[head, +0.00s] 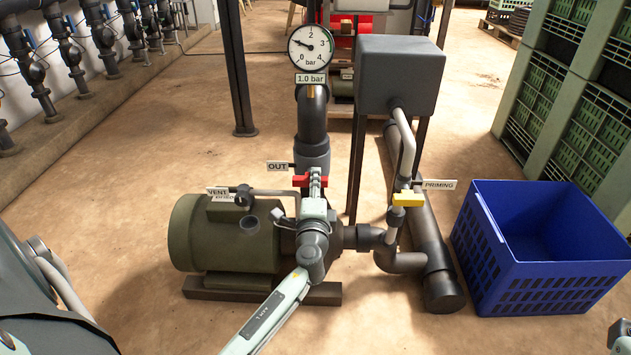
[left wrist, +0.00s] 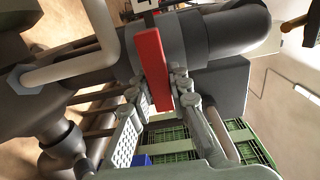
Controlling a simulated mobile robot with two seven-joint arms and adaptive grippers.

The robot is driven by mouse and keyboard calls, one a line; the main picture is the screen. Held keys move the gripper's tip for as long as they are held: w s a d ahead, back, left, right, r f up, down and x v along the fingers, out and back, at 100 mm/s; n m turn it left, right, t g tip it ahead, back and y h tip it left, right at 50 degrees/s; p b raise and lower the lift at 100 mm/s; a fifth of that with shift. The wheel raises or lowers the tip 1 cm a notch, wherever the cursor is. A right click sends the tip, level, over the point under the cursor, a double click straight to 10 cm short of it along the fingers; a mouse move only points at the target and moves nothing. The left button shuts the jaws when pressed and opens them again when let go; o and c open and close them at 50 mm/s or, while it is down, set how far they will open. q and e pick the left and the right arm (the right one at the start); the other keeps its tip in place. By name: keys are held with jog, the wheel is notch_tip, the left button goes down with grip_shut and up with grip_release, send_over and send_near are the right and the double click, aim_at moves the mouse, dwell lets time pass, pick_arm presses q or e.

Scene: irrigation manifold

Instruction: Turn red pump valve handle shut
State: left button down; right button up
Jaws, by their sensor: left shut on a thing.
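The red pump valve handle (head: 301,182) sits on the dark vertical outlet pipe, beside the OUT label (head: 278,167). It lies crosswise to that pipe. My left gripper (head: 316,184) reaches it from the front and covers part of it. In the left wrist view the red handle (left wrist: 152,66) runs between the two fingers of my left gripper (left wrist: 158,95), which is shut on it.
A pressure gauge (head: 310,50) above the pipe points near 1. A green pump motor (head: 222,246) is left of the gripper. A yellow handle (head: 408,200) and grey box (head: 400,75) stand right. A blue crate (head: 540,245) is further right.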

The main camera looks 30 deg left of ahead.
pick_arm(q)
jog(key=c, duration=1.4)
grip_release()
jog(key=v, duration=1.2)
jog(key=shift+s, duration=0.1)
